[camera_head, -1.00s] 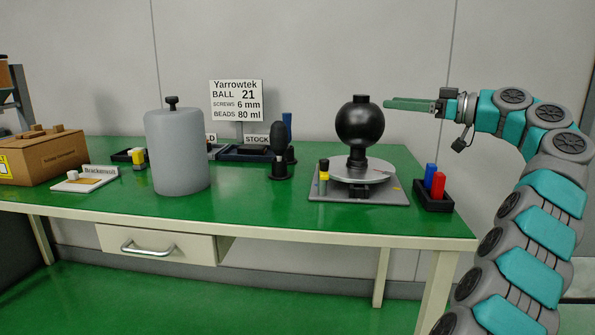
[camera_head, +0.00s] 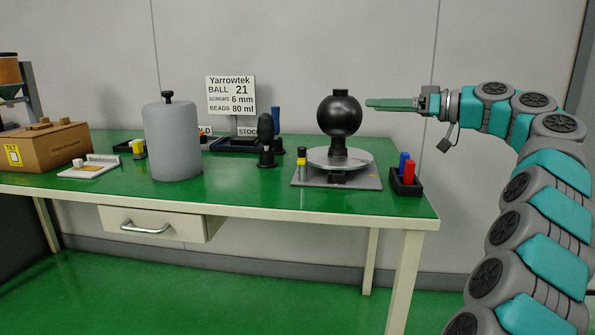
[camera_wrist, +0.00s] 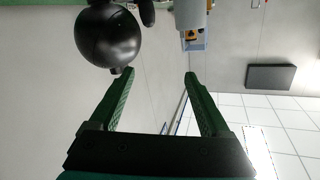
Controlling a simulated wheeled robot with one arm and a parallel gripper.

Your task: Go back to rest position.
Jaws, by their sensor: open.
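My gripper (camera_head: 392,104) is at the upper right in the head view, level with the black ball (camera_head: 339,116) and to the right of it. The ball sits on a round grey plate over a flat base (camera_head: 372,184) on the green table. In the wrist view my gripper (camera_wrist: 158,85) has its two green fingers wide apart with nothing between them. The ball (camera_wrist: 108,38) shows there at the upper left, beyond the fingers and apart from them.
The green table (camera_head: 240,193) carries a grey cylinder (camera_head: 173,142), a black holder with blue and red pieces (camera_head: 408,190), a sign (camera_head: 231,96) and a cardboard box (camera_head: 46,150). Bare wall lies behind my gripper. Floor is clear in front of the table.

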